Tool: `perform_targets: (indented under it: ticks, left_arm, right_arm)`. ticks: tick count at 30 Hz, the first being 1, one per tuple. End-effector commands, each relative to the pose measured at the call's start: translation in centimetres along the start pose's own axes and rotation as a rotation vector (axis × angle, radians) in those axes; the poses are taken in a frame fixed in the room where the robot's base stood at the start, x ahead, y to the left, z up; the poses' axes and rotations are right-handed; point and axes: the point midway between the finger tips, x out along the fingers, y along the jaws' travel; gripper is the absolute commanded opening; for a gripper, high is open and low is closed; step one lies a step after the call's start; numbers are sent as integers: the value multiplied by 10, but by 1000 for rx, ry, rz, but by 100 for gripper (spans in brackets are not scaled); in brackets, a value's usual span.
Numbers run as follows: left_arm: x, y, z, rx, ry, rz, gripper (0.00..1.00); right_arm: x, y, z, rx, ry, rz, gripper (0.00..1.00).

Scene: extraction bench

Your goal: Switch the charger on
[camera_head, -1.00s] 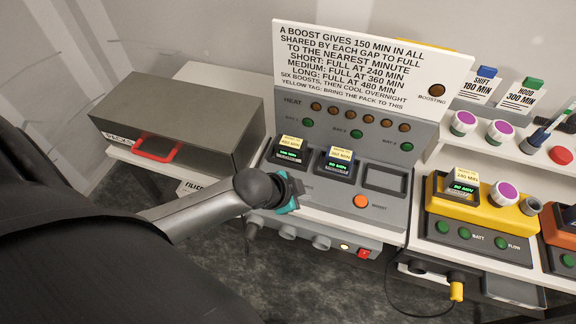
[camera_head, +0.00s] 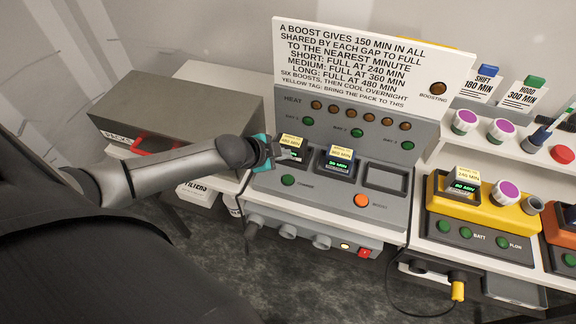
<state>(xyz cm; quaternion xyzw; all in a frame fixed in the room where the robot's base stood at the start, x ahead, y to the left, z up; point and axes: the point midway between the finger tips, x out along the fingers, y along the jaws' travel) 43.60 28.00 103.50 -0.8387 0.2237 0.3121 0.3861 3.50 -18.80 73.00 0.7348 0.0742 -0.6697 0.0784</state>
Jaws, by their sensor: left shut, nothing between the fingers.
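The charger (camera_head: 330,205) is a grey console with a sloped face and a tall sign behind it. Two battery packs with lit green displays sit in its left bay (camera_head: 291,150) and middle bay (camera_head: 338,165); the right bay (camera_head: 385,178) is empty. A green button (camera_head: 288,180) and an orange button (camera_head: 361,200) are on the face. A red switch (camera_head: 364,253) is on the lower front, beside a small lit light (camera_head: 345,246). My left gripper (camera_head: 283,151) is shut and empty at the left bay, partly covering that pack; contact cannot be told. My right gripper is out of view.
A grey box with a red handle (camera_head: 155,144) stands left of the charger. A yellow unit (camera_head: 480,212) with green buttons stands to the right. The sign (camera_head: 360,62) rises behind the charger.

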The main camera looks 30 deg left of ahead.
Motion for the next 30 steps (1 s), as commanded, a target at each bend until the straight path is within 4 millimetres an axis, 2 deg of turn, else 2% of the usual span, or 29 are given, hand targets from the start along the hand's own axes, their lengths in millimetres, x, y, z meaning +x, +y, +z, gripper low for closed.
perform_targets:
  ticks: [19,24,30]
  left_arm:
    - [48,35,34,-1,-1,1,0]
    - [57,42,41,-1,0,1,0]
    - [58,42,42,-1,0,0,0]
  right_arm:
    - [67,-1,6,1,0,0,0]
    - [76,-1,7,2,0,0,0]
    - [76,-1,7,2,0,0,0]
